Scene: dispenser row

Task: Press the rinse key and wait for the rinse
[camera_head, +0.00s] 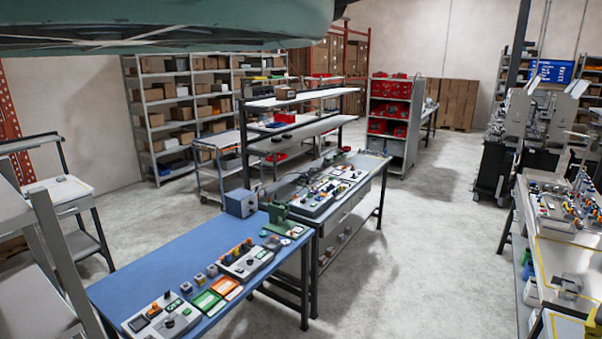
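No rinse key can be told apart at this size, and no label is readable. A light grey control panel (187,319) with green, black and orange parts lies at the near end of a blue-topped bench (155,268). A second grey panel (238,268) with orange and dark knobs lies further along it. Small green and orange trays (207,301) sit between the two panels. A blue-grey box (240,203) and a green device (279,213) stand at the bench's far end. My gripper is not in view.
A second bench with more control panels (318,205) continues behind the blue one. A yellow-edged bench (553,255) with devices stands at right. Shelves (157,127) and a red-bin rack (391,108) stand behind. The grey floor (425,245) between the benches is clear.

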